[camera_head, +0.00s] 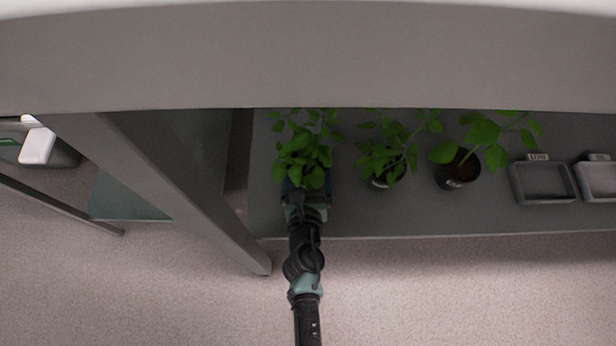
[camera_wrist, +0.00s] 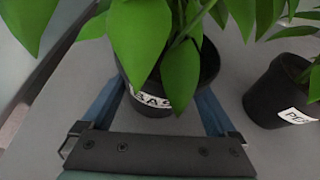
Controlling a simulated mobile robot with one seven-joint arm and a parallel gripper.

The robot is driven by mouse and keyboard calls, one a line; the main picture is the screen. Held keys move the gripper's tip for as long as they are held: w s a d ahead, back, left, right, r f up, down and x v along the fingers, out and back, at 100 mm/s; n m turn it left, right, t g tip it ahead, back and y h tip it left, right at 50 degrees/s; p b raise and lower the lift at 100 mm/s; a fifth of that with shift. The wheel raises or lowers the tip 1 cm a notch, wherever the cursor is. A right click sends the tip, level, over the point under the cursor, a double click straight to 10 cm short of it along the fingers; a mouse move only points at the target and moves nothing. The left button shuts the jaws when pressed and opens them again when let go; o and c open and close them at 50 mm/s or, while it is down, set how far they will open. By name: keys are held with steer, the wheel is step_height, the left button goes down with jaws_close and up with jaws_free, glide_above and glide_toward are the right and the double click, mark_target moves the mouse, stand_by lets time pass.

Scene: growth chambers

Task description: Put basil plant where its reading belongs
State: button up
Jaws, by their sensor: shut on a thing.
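The basil plant (camera_head: 304,158) is a bushy green plant at the left end of the grey shelf (camera_head: 410,222). In the wrist view it stands in a black pot (camera_wrist: 205,68) with a white label that reads "BAS", partly covered by leaves. My gripper (camera_wrist: 165,100) is shut on this pot, with one blue finger on each side. In the head view my gripper (camera_head: 306,190) reaches in from the front, and the leaves hide the pot. I cannot tell whether the pot touches the shelf.
Two other potted plants (camera_head: 388,178) (camera_head: 458,168) stand to the right; the nearer one's label (camera_wrist: 297,117) starts with "P". Two grey labelled trays (camera_head: 545,199) (camera_head: 600,197) sit at the far right. A grey post (camera_head: 165,180) is left of my arm, and a beam (camera_head: 300,60) overhangs the shelf.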

steer(key=shift+f, duration=0.15)
steer(key=o, duration=1.5)
steer(key=p+v, duration=0.2)
steer(key=v, duration=1)
steer(key=shift+a, duration=0.1)
